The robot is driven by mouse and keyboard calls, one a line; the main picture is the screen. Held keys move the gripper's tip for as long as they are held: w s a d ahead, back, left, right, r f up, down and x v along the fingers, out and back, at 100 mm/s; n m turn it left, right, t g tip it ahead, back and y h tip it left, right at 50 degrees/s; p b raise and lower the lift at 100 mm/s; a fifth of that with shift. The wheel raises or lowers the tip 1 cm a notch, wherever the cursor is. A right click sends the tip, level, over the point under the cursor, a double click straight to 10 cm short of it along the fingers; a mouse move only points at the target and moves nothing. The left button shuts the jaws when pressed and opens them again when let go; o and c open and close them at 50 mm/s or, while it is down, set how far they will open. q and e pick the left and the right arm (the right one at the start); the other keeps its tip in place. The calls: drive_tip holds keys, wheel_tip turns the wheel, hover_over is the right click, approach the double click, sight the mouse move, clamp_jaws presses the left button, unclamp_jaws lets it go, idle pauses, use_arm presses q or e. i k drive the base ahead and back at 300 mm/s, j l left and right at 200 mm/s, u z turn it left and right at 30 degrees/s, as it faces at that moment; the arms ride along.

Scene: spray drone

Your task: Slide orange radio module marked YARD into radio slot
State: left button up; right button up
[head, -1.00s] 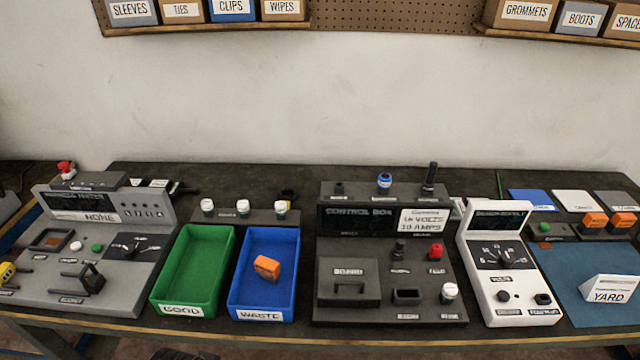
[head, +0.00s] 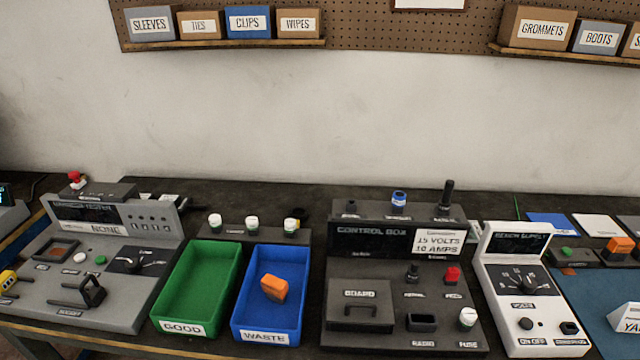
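The control box (head: 370,270) stands right of centre. Its radio slot (head: 422,322) is a dark raised socket above a RADIO label, and it looks empty. One orange module (head: 274,288) lies tilted in the blue WASTE bin (head: 296,320). Another orange module (head: 619,246) sits in a dark holder at the right edge. I cannot read a YARD mark on either one. A white YARD card (head: 628,318) is cut off by the right edge. Neither of my grippers is in view.
An empty green GOOD bin (head: 183,328) stands left of the WASTE bin. A grey tester (head: 100,255) is at the left, and a white bench supply (head: 528,300) is right of the control box. A blue mat (head: 590,300) lies at the right.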

sight(615, 245)
drive_tip(key=z, duration=1.6)
